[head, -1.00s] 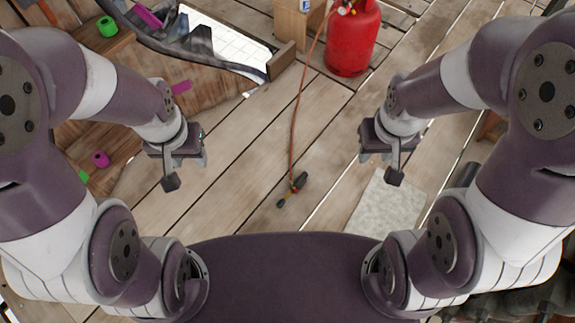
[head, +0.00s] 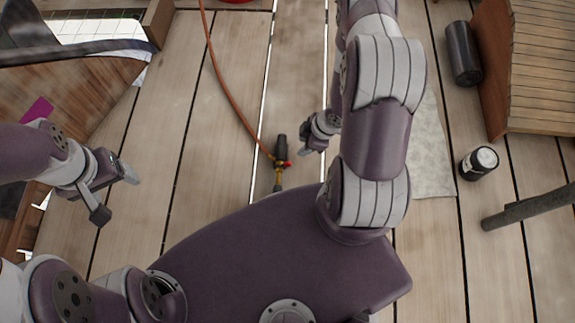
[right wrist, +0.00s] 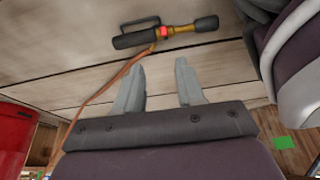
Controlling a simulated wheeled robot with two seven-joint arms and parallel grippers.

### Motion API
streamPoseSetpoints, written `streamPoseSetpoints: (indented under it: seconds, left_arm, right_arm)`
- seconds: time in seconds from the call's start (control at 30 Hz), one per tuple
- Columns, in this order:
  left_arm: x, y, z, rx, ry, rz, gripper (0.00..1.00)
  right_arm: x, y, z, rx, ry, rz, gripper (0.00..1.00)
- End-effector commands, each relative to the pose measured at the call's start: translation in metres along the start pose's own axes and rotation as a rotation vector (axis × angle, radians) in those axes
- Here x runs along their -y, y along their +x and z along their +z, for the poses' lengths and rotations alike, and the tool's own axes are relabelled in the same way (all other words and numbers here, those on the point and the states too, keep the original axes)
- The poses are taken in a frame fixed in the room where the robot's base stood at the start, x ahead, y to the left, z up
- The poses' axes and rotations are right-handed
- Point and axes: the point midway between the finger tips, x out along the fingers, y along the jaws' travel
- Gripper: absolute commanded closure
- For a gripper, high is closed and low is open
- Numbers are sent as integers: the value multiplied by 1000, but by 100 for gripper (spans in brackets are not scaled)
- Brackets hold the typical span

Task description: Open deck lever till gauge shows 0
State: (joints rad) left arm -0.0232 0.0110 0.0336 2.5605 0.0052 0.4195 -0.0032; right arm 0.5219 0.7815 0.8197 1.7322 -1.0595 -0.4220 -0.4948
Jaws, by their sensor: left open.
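A black and brass torch-like fitting with a red knob (head: 281,163) lies on the deck, joined to an orange hose; I take it for the deck lever. It also shows in the right wrist view (right wrist: 163,32), with a dark loop along one side. A round black item with a pale face (head: 485,159), perhaps the gauge, stands to the right; its reading is too small to make out. My right gripper (right wrist: 159,67) is open and empty, its fingers pointing toward the fitting and apart from it. My left gripper (head: 128,174) is open and empty, left of the fitting.
The orange hose (head: 224,88) runs up the deck. A red cylinder (right wrist: 15,135) shows in the right wrist view. A pale mat (head: 430,150), black roll (head: 463,52), dark pipe (head: 530,206) and slatted wooden piece (head: 542,65) are to the right. Planks left of the fitting are clear.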

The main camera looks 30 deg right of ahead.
Motion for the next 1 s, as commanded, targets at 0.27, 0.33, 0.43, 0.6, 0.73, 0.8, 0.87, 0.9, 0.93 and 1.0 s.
streamPoseSetpoints:
  seconds: [0.27,0.33,0.43,0.6,0.73,0.8,0.87,0.9,0.93,1.0]
  left_arm:
    - [0,42,4,-2,0,0,25]
    - [0,57,6,-2,0,0,25]
    - [0,76,8,-1,0,0,25]
    - [0,97,11,-1,0,0,25]
    - [0,102,12,-1,0,0,25]
    - [0,103,12,-1,0,0,25]
    - [0,102,12,-1,0,0,25]
    - [0,102,12,-1,0,0,25]
    - [0,102,12,-1,0,0,25]
    - [0,101,12,-1,0,0,25]
  right_arm:
    - [9,59,8,-29,-26,-16,62]
    - [9,79,8,-28,-27,-15,62]
    - [10,105,7,-28,-27,-15,62]
    - [10,135,5,-28,-24,-14,62]
    - [9,144,3,-27,-22,-13,62]
    - [9,145,2,-27,-22,-12,62]
    - [9,144,2,-27,-22,-12,62]
    - [9,144,2,-27,-22,-12,62]
    - [9,144,2,-27,-22,-12,62]
    - [9,144,2,-27,-22,-12,62]
